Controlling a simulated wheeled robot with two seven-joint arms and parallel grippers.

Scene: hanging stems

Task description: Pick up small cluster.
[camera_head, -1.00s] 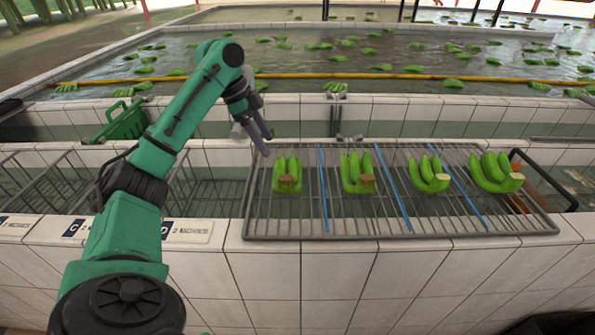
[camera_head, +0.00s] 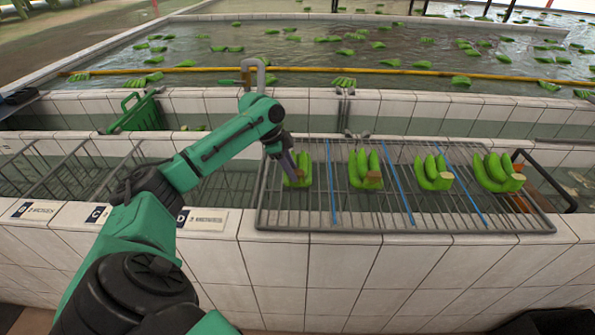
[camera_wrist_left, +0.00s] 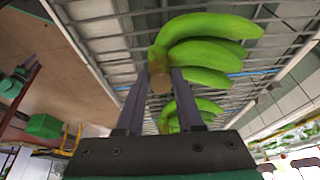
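A small green banana cluster (camera_head: 304,166) with a brown cut crown lies in the leftmost section of the wire rack (camera_head: 345,222). My left gripper (camera_head: 295,173) is at this cluster and covers its left part in the head view. In the left wrist view the cluster (camera_wrist_left: 208,45) is just beyond the fingertips, and its brown crown shows between the two spaced fingers (camera_wrist_left: 160,82). The fingers look open; contact with the crown cannot be made out. My right gripper is not in view.
More clusters lie to the right on the rack: a second (camera_head: 365,170), a third (camera_head: 433,173) and a larger fourth (camera_head: 496,173). Blue strips (camera_head: 397,188) divide them. A green crate (camera_head: 137,112) stands behind at left. A water basin with floating bananas lies beyond.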

